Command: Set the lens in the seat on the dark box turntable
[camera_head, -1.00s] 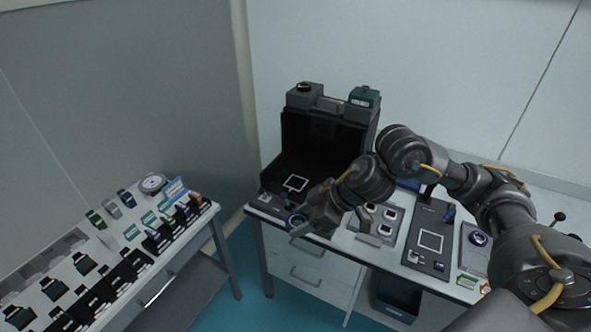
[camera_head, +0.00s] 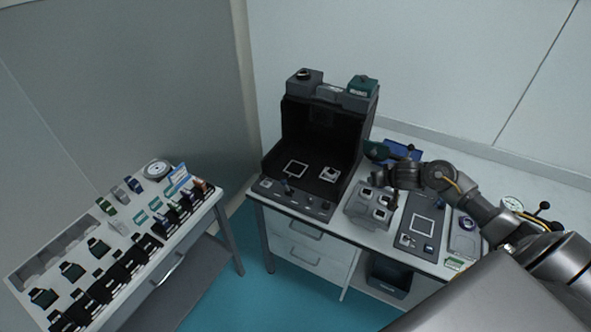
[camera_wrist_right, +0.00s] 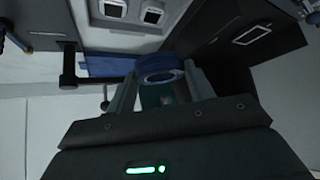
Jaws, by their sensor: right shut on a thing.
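The lens (camera_wrist_right: 160,75), a round piece in a blue ring, is held between the two fingers of my right gripper (camera_wrist_right: 163,82) in the right wrist view. In the head view my right gripper (camera_head: 380,177) is over the grey block with square seats, to the right of the dark box (camera_head: 322,135); the lens is too small to make out there. Inside the open-fronted box, a small light unit with a dark round centre (camera_head: 330,174), perhaps the turntable seat, stands on the floor beside a white square outline (camera_head: 295,169). My left gripper is not in view.
The grey block (camera_head: 357,213) with several square seats stands right of the box. Further right are a dark board (camera_head: 408,247) with a white square and a blue tray (camera_head: 402,149) behind. A left table (camera_head: 195,222) carries many small parts. The box's front is unobstructed.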

